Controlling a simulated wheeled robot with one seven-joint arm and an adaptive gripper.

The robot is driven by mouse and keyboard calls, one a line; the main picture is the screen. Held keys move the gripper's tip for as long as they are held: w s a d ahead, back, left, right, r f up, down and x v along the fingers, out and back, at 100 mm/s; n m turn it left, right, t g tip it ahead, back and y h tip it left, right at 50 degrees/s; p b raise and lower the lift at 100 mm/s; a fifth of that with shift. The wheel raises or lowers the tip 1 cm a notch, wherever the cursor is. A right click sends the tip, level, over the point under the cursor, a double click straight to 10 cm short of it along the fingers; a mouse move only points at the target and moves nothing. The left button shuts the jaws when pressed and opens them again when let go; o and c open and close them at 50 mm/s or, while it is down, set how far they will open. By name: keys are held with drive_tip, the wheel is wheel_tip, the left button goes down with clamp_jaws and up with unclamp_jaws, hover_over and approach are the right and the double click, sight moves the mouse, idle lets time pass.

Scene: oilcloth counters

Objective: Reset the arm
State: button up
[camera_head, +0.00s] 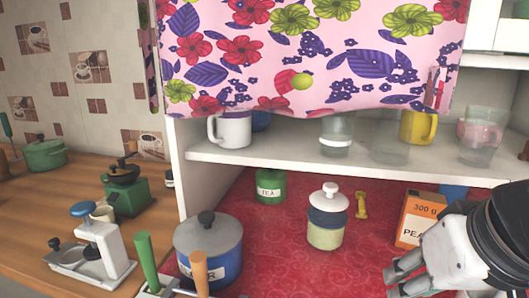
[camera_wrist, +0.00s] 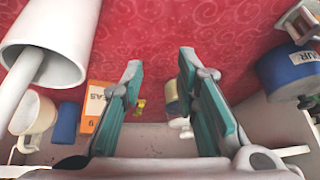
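My gripper (camera_head: 396,282) is at the lower right of the head view, in front of an orange box marked 300 g (camera_head: 417,217) and hiding part of it. Its fingertips point left. In the wrist view my gripper (camera_wrist: 160,65) is open, with two teal-lined fingers spread apart. Nothing is held between them. Red patterned oilcloth (camera_wrist: 165,30) shows beyond the tips.
A shelf (camera_head: 340,163) with mugs and glasses spans above the oilcloth. A white-lidded jar (camera_head: 327,228), yellow object (camera_head: 361,205), green tea tin (camera_head: 270,188) and blue pot (camera_head: 208,250) stand below. A floral cloth (camera_head: 310,50) hangs above. A large white cylinder (camera_wrist: 65,25) is near my gripper.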

drive_tip(key=s+r+g+p, duration=0.1)
drive_tip(key=s+r+p, duration=0.6)
drive_tip(key=p, duration=0.3)
drive_tip(key=shift+s+d+r+n+g, duration=0.3)
drive_tip(key=shift+s+n, duration=0.1)
drive_tip(key=shift+s, duration=0.3)
idle(0.7)
